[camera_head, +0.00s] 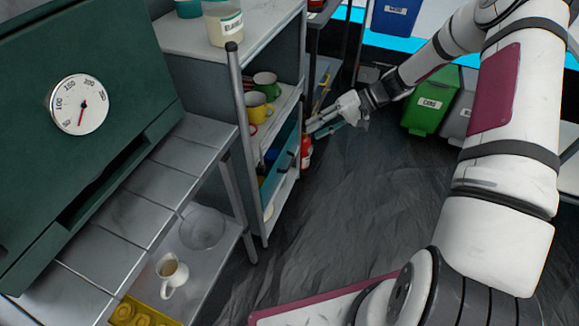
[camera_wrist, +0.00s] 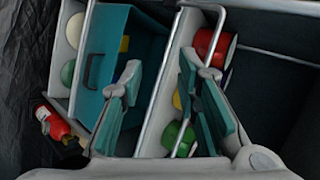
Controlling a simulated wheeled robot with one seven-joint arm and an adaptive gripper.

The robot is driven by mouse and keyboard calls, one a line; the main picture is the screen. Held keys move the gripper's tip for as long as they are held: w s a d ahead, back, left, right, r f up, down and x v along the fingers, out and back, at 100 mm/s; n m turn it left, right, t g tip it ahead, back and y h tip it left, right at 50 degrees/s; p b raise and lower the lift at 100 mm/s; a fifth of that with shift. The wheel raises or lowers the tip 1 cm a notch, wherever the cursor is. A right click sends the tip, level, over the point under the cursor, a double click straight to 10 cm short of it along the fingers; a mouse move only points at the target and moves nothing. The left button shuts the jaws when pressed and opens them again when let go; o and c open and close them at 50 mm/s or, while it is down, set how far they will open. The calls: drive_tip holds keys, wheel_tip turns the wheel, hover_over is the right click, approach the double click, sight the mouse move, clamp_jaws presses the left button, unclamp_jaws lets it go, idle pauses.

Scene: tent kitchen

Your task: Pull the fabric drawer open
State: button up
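The teal fabric drawer (camera_head: 277,178) sits in the shelf unit, below the shelf of mugs, with a dark loop handle (camera_head: 291,162) on its front. In the wrist view the drawer (camera_wrist: 116,38) is left of centre and its handle (camera_wrist: 91,73) shows at its left side. Some items show inside the drawer. My gripper (camera_head: 322,126) is in front of the shelf, higher than the handle and to its right in the head view. In the wrist view my gripper (camera_wrist: 163,92) has its two teal-padded fingers wide apart with nothing held. The handle lies outside the fingers, to their left.
Mugs stand on the shelf above, including a yellow mug (camera_head: 257,108). A green bin (camera_head: 431,102) stands behind my arm. The dark floor in front of the shelf is mostly clear.

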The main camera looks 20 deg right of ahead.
sight(291, 162)
drive_tip(key=w+d+f+m+t+y+b, duration=0.1)
drive_tip(key=d+f+m+t+b, duration=0.1)
drive_tip(key=f, duration=0.6)
drive_tip(key=w+d+f+m+t+b, duration=0.1)
drive_tip(key=w+d+f+t+b, duration=0.15)
drive_tip(key=f, duration=0.65)
drive_tip(key=w+d+f+m+t+y+b, duration=0.1)
drive_tip(key=f+m+t+b, duration=0.15)
drive_tip(key=f, duration=0.55)
drive_tip(key=b+x, duration=0.3)
drive_tip(key=x, duration=1)
drive_tip(key=shift+w+a+f, duration=0.1)
drive_tip(key=shift+a+f, duration=0.05)
clamp_jaws()
